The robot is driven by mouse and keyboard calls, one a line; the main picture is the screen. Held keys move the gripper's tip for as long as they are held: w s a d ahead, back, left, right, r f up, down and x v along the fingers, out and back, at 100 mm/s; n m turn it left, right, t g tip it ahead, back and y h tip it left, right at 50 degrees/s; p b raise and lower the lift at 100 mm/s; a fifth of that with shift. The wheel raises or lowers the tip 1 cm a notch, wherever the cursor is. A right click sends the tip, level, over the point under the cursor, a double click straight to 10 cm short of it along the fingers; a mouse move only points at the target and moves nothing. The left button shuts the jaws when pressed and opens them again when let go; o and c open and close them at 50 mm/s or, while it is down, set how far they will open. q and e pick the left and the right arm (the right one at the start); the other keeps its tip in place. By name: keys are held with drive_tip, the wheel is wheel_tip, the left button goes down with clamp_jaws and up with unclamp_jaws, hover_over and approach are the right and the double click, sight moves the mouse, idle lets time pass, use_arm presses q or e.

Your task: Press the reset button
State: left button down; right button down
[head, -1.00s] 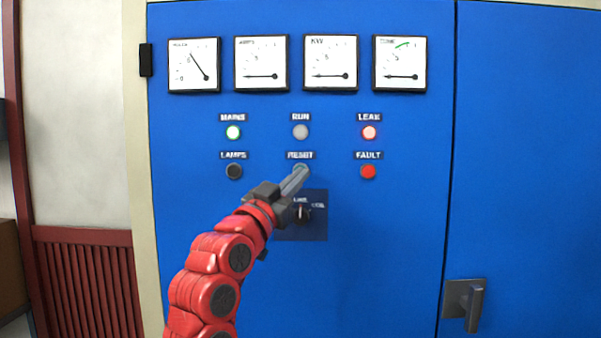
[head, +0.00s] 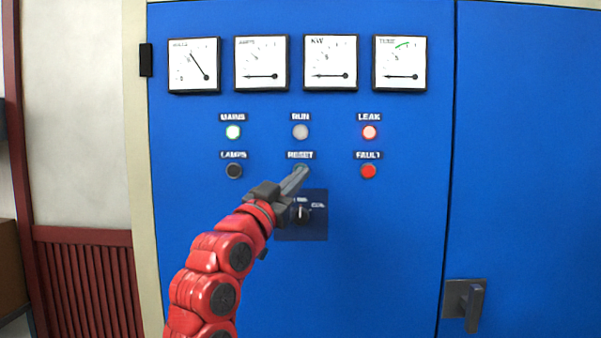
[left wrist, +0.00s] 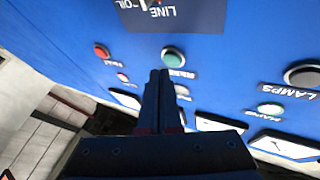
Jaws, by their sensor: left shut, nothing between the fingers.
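The RESET button is a green round button (left wrist: 173,55), seen unobstructed in the left wrist view, with its label beside it. In the head view, its rim (head: 298,167) shows under the RESET label, partly covered by the fingertips. My left gripper (head: 302,172) is shut and empty, its fingers pointing at the button. In the left wrist view, the closed fingertips (left wrist: 159,73) end just beside the green button. I cannot tell whether they touch it. My right gripper is not in view.
The blue cabinet (head: 390,260) carries four-sided meters along its top. A rotary switch (head: 303,214) sits just below the fingers. A door handle (head: 470,302) stands out lower right.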

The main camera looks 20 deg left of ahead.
use_arm(q)
drive_tip(key=shift+w+a, duration=0.1)
drive_tip(key=shift+w, duration=0.3)
drive_tip(key=shift+w+a, duration=0.1)
drive_tip(key=shift+w, duration=0.25)
idle(0.7)
drive_tip(key=shift+s, duration=0.1)
drive_tip(key=shift+s+f+b, duration=0.1)
drive_tip(key=shift+s+b, duration=0.25)
drive_tip(key=shift+b, duration=0.2)
drive_tip(key=shift+s+d, duration=0.25)
drive_tip(key=shift+s, duration=0.1)
drive_tip(key=s+b, duration=0.1)
drive_tip(key=s, duration=0.1)
drive_tip(key=s+d+b, duration=0.1)
drive_tip(key=s, duration=0.1)
drive_tip(key=shift+s+d, duration=0.15)
drive_tip(key=shift+s, duration=0.2)
